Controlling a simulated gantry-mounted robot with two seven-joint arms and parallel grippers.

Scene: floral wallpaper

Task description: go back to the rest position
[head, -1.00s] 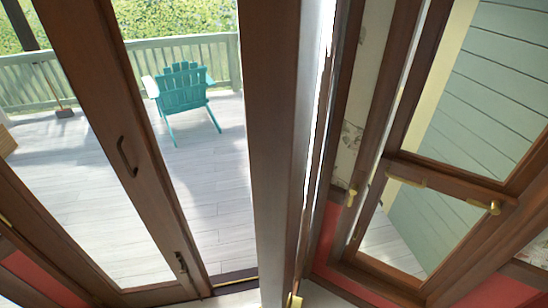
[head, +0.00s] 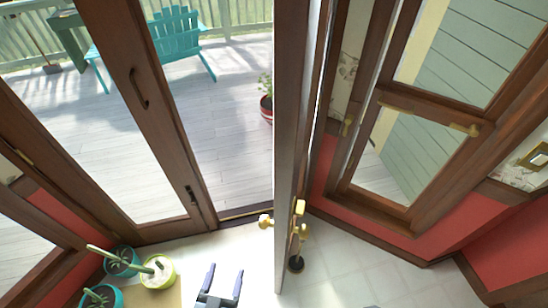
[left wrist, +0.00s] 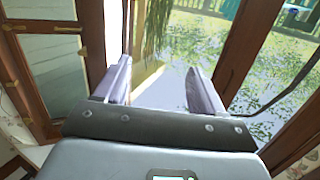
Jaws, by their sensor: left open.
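My left gripper (head: 223,284) is at the bottom of the head view, open and empty, with its two purple-grey fingers apart and pointing up in the picture. In the left wrist view the open fingers (left wrist: 160,85) show with nothing between them. They point towards a glass door and window area. My right gripper is not in view.
Potted cacti (head: 157,271) stand left of my left gripper. A brown-framed glass door (head: 135,100) opens onto a deck with a teal chair (head: 180,35). A door edge with brass knobs (head: 298,207) stands right of my gripper.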

